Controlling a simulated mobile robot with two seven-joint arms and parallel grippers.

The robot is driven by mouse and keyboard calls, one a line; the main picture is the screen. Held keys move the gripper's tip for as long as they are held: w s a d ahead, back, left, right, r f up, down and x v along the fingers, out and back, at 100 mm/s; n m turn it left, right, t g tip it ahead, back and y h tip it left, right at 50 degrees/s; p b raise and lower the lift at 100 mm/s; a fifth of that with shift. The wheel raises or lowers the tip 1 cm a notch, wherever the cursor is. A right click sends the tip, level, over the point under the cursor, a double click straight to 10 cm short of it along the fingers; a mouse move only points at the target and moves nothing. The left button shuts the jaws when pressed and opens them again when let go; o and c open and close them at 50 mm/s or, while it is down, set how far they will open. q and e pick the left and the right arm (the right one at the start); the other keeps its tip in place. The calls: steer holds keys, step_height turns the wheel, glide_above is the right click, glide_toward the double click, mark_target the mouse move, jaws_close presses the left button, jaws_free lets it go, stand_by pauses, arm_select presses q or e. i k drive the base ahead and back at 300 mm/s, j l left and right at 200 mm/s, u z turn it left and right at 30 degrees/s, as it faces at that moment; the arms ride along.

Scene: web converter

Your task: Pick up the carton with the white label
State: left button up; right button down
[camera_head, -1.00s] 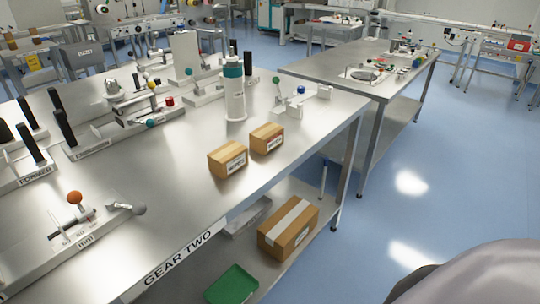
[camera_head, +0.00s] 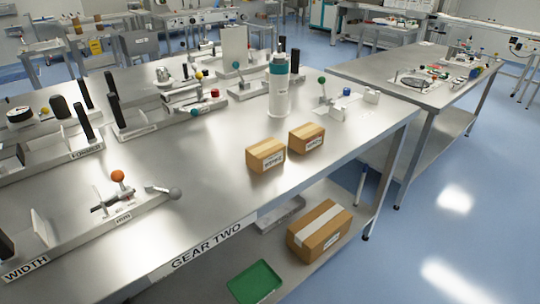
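Two small brown cartons stand side by side on the steel table top near its front edge. The left carton (camera_head: 266,155) and the right carton (camera_head: 307,138) each have a white label with dark print on the front face. A larger brown carton (camera_head: 320,232) with a pale tape strip and a small white label sits on the lower shelf. The label print is too small to read. Neither of my grippers is in view.
A white bottle with a teal cap (camera_head: 279,88) stands behind the small cartons. A green tray (camera_head: 256,283) lies on the lower shelf. Fixtures with coloured knobs, one orange (camera_head: 118,176), fill the table's left and back. Blue floor (camera_head: 440,220) is open at right.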

mark_target(263, 156)
steer(key=i+l+u, duration=0.3)
steer(key=l, duration=0.3)
steer(key=i+l+u, duration=0.1)
steer(key=i+l, duration=0.2)
steer(key=l, duration=0.05)
